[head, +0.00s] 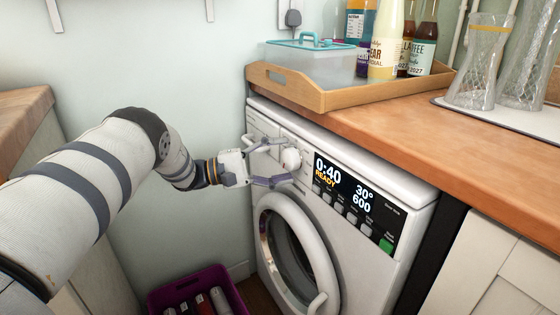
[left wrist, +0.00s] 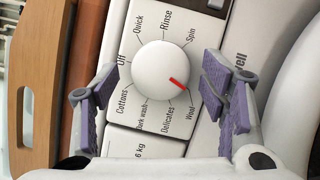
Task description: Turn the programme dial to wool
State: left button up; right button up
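The white programme dial (head: 291,158) is on the washing machine's front panel, left of the display. In the left wrist view the round dial (left wrist: 158,68) has a red pointer directed down and right, at or very near the line for the Wool label (left wrist: 190,113). Delicates, Dark wash, Cottons, Off, Quick, Rinse and Spin are printed around it. My left gripper (head: 269,161) is open in front of the dial. Its purple-padded fingers (left wrist: 160,98) stand on either side of the dial, with visible gaps. My right gripper is not in view.
The display (head: 343,186) reads 0:40 READY, 30° and 600. The round door (head: 262,230) is below the dial. A wooden tray (head: 320,98) with bottles and a lidded box stands on the worktop above. A purple crate (head: 175,300) is on the floor to the left.

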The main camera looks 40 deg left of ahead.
pick_arm(q)
jog(key=v, duration=1.2)
